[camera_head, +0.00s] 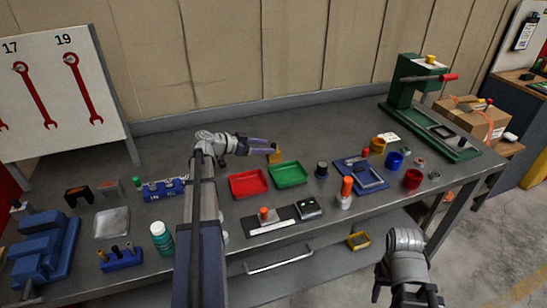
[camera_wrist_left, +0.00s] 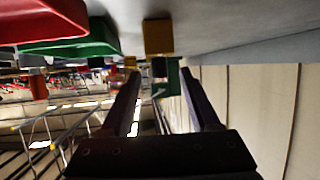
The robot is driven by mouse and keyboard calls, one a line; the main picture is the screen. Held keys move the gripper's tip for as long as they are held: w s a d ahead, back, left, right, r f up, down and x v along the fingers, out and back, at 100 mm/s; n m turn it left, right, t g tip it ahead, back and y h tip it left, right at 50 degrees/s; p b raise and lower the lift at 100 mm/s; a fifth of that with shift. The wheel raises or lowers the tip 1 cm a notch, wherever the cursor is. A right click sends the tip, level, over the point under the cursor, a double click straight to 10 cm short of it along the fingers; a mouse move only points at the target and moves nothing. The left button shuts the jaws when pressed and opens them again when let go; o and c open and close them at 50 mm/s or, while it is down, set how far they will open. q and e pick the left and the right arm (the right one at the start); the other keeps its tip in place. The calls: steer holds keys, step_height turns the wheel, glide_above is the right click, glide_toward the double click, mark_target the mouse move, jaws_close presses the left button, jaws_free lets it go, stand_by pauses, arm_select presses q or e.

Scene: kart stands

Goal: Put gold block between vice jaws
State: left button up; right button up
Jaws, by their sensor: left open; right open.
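The gold block (camera_head: 275,156) stands on the grey workbench behind the red and green trays. My left gripper (camera_head: 273,146) reaches in at the block, open, with its fingertips close to it. In the left wrist view the gold block (camera_wrist_left: 158,38) shows just past the open fingers (camera_wrist_left: 158,75), sideways between them; contact cannot be told. The blue vice (camera_head: 45,250) stands at the bench's left end, and its jaw gap is hard to make out. My right gripper (camera_head: 408,296) is open and empty in front of the bench, partly cut off by the picture's edge.
The red tray (camera_head: 249,183) and green tray (camera_head: 287,174) lie just in front of my left gripper. A teal bottle (camera_head: 161,238) and a blue tool holder (camera_head: 121,258) stand near the vice. A green press (camera_head: 405,85) stands at the right. The bench behind the block is clear.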

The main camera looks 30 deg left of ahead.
mark_target(274, 155)
arm_select(q)
steer(key=b+x, duration=0.1)
steer(key=x, duration=0.3)
steer(key=shift+d+f, duration=0.1)
steer(key=shift+f, duration=0.05)
jaws_close()
stand_by(0.5)
